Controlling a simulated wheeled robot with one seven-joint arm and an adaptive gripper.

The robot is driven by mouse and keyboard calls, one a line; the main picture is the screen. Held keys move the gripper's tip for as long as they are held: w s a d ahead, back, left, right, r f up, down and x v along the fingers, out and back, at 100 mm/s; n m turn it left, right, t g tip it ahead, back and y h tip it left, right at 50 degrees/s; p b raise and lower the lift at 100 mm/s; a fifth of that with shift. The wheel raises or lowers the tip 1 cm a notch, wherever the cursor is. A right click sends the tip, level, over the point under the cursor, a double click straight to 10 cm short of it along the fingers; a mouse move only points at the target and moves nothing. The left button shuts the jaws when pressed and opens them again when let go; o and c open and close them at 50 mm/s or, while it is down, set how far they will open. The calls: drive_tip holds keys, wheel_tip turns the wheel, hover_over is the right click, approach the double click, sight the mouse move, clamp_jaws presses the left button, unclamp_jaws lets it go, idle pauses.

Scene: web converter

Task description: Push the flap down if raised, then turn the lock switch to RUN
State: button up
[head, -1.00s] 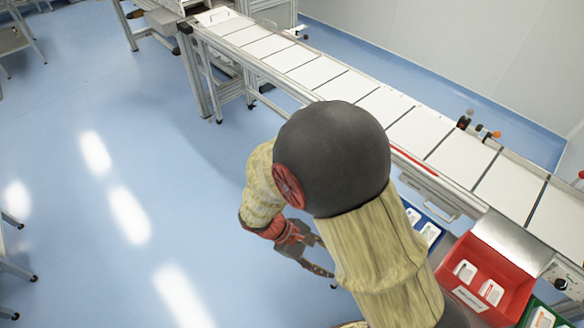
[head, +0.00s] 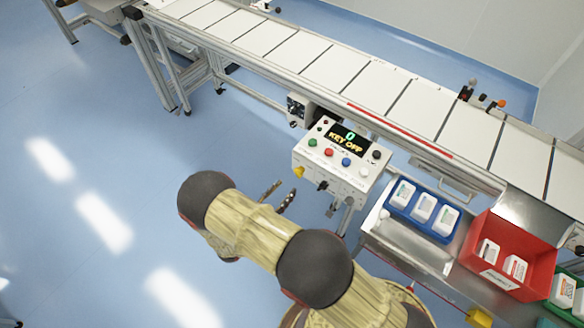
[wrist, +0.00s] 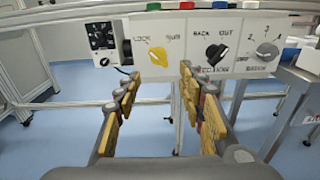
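I cannot make out a raised flap. My gripper (wrist: 160,76) is open and empty, fingers either side of the yellow switch's line, apart from the panel.
A numbered dial (wrist: 266,49) is at the panel's right. Colored buttons line the box's top. A smaller dark control unit (wrist: 102,38) is on the left. Blue (head: 393,219) and red (head: 545,272) bins stand on a side table. Floor left of the box is clear.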

sight(299, 172)
drive_tip(key=b+x, duration=0.1)
drive_tip(key=x, duration=0.6)
drive_tip(key=shift+w+d+r+t, duration=0.15)
drive_tip(key=shift+w+r+t, duration=0.15)
drive_tip(key=shift+w+r, duration=0.25)
drive_tip(key=shift+s, duration=0.1)
drive_tip(key=shift+c, duration=1.1)
